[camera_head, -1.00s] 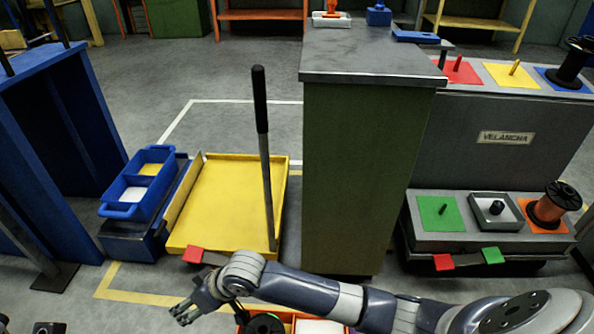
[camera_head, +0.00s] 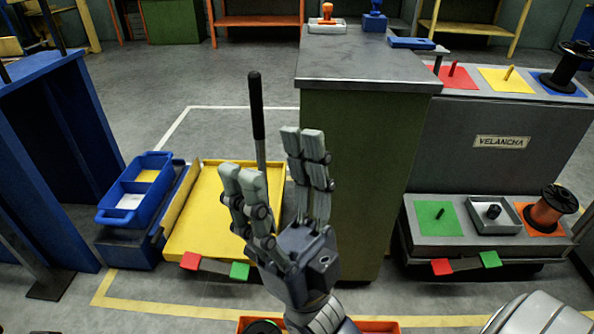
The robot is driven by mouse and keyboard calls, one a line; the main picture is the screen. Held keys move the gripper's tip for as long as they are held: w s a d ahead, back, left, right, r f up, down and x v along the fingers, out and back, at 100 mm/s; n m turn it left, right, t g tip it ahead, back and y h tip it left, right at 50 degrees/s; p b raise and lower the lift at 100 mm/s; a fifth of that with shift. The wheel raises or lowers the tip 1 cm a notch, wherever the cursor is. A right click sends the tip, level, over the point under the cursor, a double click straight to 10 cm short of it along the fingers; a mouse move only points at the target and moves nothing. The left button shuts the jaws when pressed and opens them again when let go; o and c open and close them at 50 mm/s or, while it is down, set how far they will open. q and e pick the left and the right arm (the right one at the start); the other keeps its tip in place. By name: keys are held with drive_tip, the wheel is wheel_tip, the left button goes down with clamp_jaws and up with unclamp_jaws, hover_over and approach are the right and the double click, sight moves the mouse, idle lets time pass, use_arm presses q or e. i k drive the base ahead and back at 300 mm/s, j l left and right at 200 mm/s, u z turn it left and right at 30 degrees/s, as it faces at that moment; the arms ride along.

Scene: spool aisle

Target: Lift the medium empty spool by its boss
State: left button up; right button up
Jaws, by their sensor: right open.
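My right gripper (camera_head: 272,160) stands upright in the middle of the head view, fingers pointing up and spread. Nothing is between them. A dark spool (camera_head: 570,66) stands upright on a blue square at the right back; it looks bare. A copper-coloured spool (camera_head: 547,210) with a dark end lies tilted on an orange square at the lower right. A dark round part (camera_head: 262,327) shows at the bottom edge in an orange crate, mostly cut off. I cannot tell which spool is the medium one. My left gripper is out of view.
A green cabinet with a grey top (camera_head: 365,68) stands right behind my gripper. A yellow tray cart (camera_head: 190,235) with a black-handled pole is behind it to the left. A blue divided bin (camera_head: 110,215) stands farther left. Grey stepped shelving (camera_head: 470,120) fills the right.

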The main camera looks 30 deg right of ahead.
sight(556, 202)
drive_tip(key=z, duration=2.65)
drive_tip(key=i+l, duration=0.2)
